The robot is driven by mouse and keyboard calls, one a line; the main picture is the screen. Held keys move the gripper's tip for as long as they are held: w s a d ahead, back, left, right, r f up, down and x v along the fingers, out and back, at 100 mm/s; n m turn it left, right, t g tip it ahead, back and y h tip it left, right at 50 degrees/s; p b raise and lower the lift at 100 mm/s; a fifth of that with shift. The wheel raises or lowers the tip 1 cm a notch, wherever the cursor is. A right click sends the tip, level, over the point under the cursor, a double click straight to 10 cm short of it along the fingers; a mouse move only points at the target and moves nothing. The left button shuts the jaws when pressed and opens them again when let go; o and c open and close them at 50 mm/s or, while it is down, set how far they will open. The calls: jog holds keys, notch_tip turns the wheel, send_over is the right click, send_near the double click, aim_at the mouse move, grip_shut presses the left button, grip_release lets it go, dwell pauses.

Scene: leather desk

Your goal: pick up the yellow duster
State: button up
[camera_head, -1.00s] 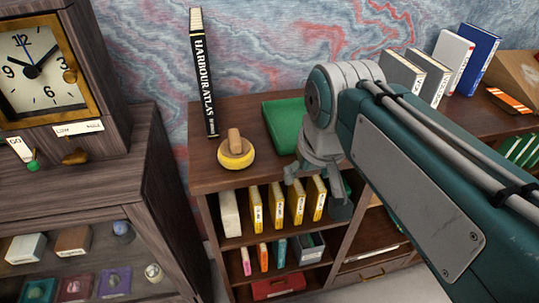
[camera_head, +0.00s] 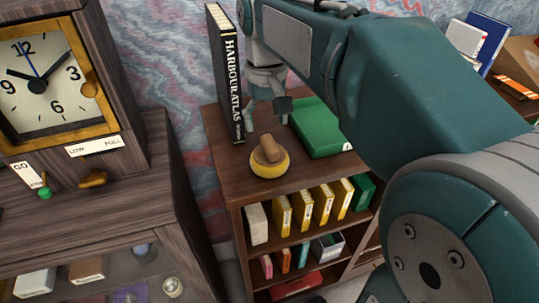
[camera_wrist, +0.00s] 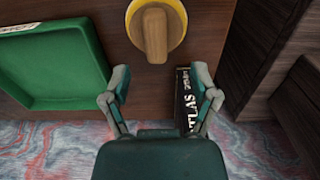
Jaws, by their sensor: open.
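The yellow duster (camera_head: 269,163) is a round yellow pad with a brown wooden handle on top. It stands on the left end of the wooden shelf unit's top, in front of the black book. In the wrist view the duster (camera_wrist: 155,30) is at the top centre, ahead of the fingers and apart from them. My gripper (camera_head: 267,118) is above the shelf top, behind the duster and beside the black book. In the wrist view my gripper (camera_wrist: 160,100) has its two fingers spread wide with nothing between them.
The tall black Harbour Atlas book (camera_head: 226,75) stands upright close to my gripper. A green tray (camera_head: 318,130) lies right of the duster. A dark wooden cabinet with a clock (camera_head: 45,80) stands at the left.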

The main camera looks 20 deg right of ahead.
aim_at(269, 142)
jog(key=shift+a+f, duration=0.15)
jog(key=shift+f, duration=0.55)
jog(key=f, duration=0.2)
jog(key=d+f, duration=0.1)
jog(key=f, duration=0.1)
jog(key=shift+s+f, duration=0.1)
jog(key=shift+f, duration=0.15)
jog(key=shift+a, duration=0.15)
grip_shut()
